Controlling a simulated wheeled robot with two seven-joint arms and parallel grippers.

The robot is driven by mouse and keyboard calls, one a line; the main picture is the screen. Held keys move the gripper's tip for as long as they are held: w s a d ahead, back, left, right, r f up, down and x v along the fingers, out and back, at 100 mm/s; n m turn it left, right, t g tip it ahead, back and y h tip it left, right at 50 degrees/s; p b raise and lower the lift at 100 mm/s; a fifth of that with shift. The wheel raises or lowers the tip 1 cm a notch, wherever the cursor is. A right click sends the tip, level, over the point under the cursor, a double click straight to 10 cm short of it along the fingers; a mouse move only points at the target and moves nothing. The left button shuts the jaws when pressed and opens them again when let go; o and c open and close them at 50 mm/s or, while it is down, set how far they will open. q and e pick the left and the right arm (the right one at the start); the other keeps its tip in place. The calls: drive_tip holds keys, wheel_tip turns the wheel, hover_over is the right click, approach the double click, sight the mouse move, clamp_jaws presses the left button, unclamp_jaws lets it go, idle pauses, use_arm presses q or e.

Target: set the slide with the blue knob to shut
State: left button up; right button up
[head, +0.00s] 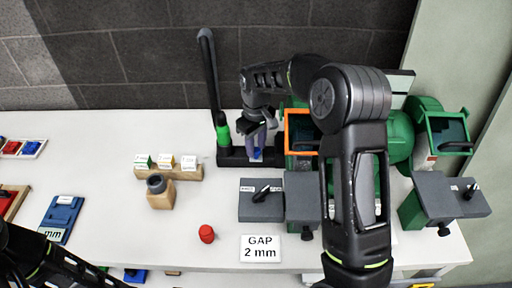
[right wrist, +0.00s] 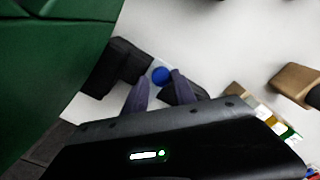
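The blue knob (head: 257,154) sits low on a black slide base (head: 232,158) at the back of the table. In the right wrist view the blue knob (right wrist: 160,75) stands on a pale strip between two black blocks (right wrist: 118,65). My right gripper (head: 259,138) reaches down over it from behind. Its two purple-grey fingers (right wrist: 157,88) are apart, with the knob seen between and just past their tips. I cannot tell whether they touch it. Only dark links of my left arm show at the lower left; its gripper is not seen.
A black lever with a green collar (head: 222,132) rises left of the slide. Green machines with an orange-framed window (head: 301,132) stand close on the right. Grey boxes (head: 261,200), a red knob (head: 206,233) and a GAP 2 mm sign (head: 261,248) are in front.

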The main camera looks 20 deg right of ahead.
drive_tip(key=o, duration=0.4)
drive_tip(key=shift+c, duration=0.2)
